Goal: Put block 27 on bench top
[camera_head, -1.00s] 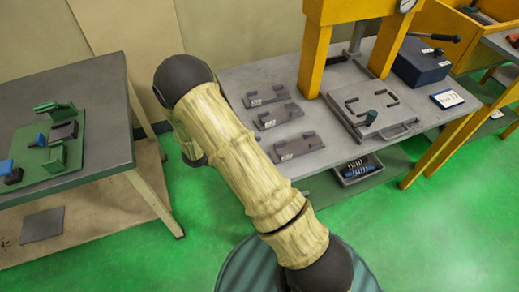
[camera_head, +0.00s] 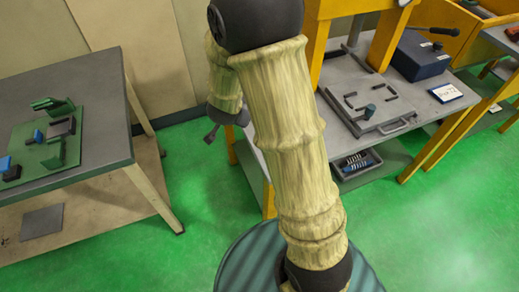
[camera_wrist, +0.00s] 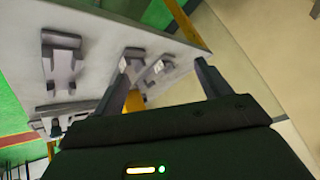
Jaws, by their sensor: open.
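My gripper (camera_head: 211,136) hangs left of my raised forearm in the head view, above the floor gap between the two benches. In the wrist view its two fingers (camera_wrist: 161,66) stand apart with nothing between them. The grey bench top (camera_head: 340,100) is at the right, partly hidden by my arm. The wrist view shows the bench top (camera_wrist: 100,22) tilted, with several grey bracket-like holders (camera_wrist: 62,62) on it. I cannot read the number 27 on any block.
The left table (camera_head: 95,85) has free grey surface around its green fixture (camera_head: 55,158). A yellow press frame (camera_head: 318,45) and a blue box (camera_head: 420,58) stand on the right bench. A bin of small parts (camera_head: 357,165) is below it. Green floor lies between the benches.

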